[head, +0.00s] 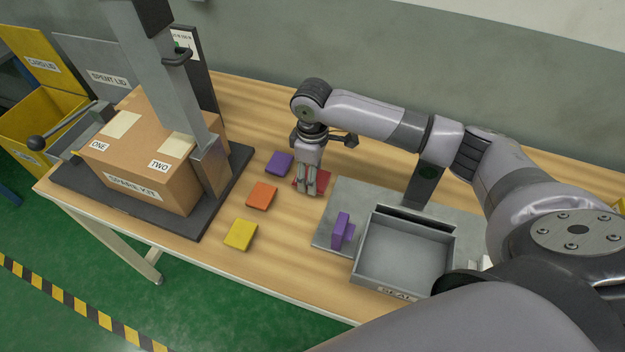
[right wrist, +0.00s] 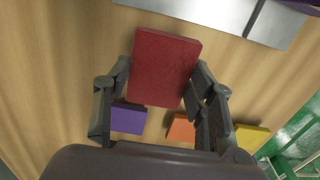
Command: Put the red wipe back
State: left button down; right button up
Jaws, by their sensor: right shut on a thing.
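The red wipe (right wrist: 164,68) is a flat red block between the two fingers of my right gripper (right wrist: 160,92), which is shut on it. In the head view my right gripper (head: 308,192) points down over the table, and the red wipe (head: 326,181) shows partly behind its fingers. The wipe looks larger than the other blocks in the wrist view; I cannot tell whether it touches the table. A purple block (head: 279,164), an orange block (head: 261,196) and a yellow block (head: 241,235) lie in a row to the left of the gripper. My left gripper is not in view.
A grey plate (head: 335,213) on the right holds an upright purple piece (head: 341,231) and an open grey tray (head: 362,262) with a label. A labelled cardboard box (head: 137,180) stands on a dark base (head: 215,205) at the left, under a tall grey press. The table's front middle is clear.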

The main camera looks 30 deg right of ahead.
jog(key=shift+f, duration=1.65)
jog(key=shift+f, duration=0.1)
jog(key=o, duration=0.8)
jog(key=shift+o, duration=0.2)
notch_tip(320, 180, up, 12)
jog(key=shift+r, duration=0.15)
